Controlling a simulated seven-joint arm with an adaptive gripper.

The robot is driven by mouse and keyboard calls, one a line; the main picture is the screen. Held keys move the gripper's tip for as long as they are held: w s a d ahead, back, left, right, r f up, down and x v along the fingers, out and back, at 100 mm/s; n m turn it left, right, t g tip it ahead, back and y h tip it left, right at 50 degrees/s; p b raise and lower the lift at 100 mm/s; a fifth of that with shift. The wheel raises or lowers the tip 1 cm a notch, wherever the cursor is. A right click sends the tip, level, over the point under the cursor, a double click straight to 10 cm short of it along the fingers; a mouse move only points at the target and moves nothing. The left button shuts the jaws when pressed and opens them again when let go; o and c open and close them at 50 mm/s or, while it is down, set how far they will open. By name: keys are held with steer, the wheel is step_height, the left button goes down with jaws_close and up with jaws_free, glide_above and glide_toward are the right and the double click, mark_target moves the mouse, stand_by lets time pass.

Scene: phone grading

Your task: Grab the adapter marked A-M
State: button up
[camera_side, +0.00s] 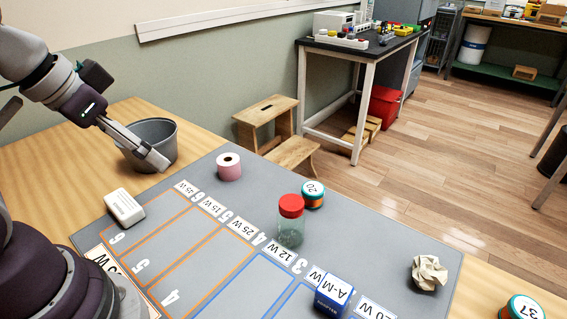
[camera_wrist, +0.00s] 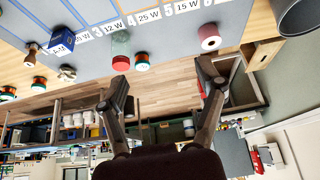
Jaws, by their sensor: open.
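The adapter marked A-M (camera_side: 333,295) is a blue block with a white label on top. It sits on the grey mat (camera_side: 385,245) at the bottom of the side view, beside the printed watt labels. It also shows at the upper left of the wrist view (camera_wrist: 61,41). My gripper (camera_side: 160,158) is at the left in the side view, over the grey bowl and well away from the adapter. In the wrist view my gripper (camera_wrist: 165,88) has its two fingers spread wide, with nothing between them.
A grey bowl (camera_side: 150,143) stands by my gripper. A white box (camera_side: 124,207), pink roll (camera_side: 229,167), red-lidded jar (camera_side: 291,220), round tin marked 20 (camera_side: 313,194) and crumpled paper (camera_side: 428,272) stand on the mat. Another tin (camera_side: 521,308) is at the right.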

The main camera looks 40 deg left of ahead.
steer(key=m+g+h, duration=0.4)
steer(key=m+g, duration=0.1)
steer(key=m, duration=1.2)
glide_toward(331, 285)
steer(key=f, duration=0.1)
steer(key=shift+m+h, duration=0.3)
steer(key=x, duration=1.1)
steer(key=shift+a+f, duration=0.1)
steer(key=shift+c, duration=0.3)
steer(key=c, duration=1.1)
